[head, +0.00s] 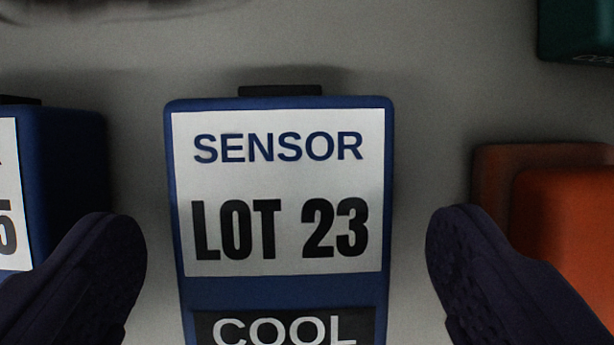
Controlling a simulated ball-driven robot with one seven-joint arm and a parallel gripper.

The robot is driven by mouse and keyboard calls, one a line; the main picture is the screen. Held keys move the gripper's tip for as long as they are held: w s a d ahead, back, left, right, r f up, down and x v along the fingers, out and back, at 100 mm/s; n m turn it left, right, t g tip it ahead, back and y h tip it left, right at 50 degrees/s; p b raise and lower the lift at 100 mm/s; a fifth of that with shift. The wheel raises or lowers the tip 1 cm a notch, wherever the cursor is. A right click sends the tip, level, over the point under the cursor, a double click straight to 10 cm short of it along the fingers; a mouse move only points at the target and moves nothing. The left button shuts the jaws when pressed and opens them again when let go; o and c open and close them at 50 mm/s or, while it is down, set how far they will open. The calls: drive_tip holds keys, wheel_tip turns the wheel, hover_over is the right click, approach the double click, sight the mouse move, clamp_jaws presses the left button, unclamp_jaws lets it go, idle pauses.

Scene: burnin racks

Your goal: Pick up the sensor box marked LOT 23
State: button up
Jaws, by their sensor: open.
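The sensor box marked LOT 23 (280,290) is blue with a white label reading SENSOR LOT 23. It is in the middle of the head view, with a dark tab at its far end and a black panel reading COOL at the bottom, cut off by the frame edge. My gripper (286,225) is open. One dark finger is on each side of the box, with a gap between each finger and the box's sides. Nothing is held. I cannot tell how high the fingertips are relative to the box.
Another blue box (70,160) with a white label ending in 5 is at the left edge, close to the left finger. An orange object (565,215) is close to the right finger. A dark green object (580,25) is at the top right. Grey surface (420,60) lies bare beyond the box.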

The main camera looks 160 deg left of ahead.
drive_tip(key=shift+x, duration=0.95)
drive_tip(key=shift+r, duration=0.1)
drive_tip(key=c, duration=1.2)
drive_tip(key=shift+o, duration=0.2)
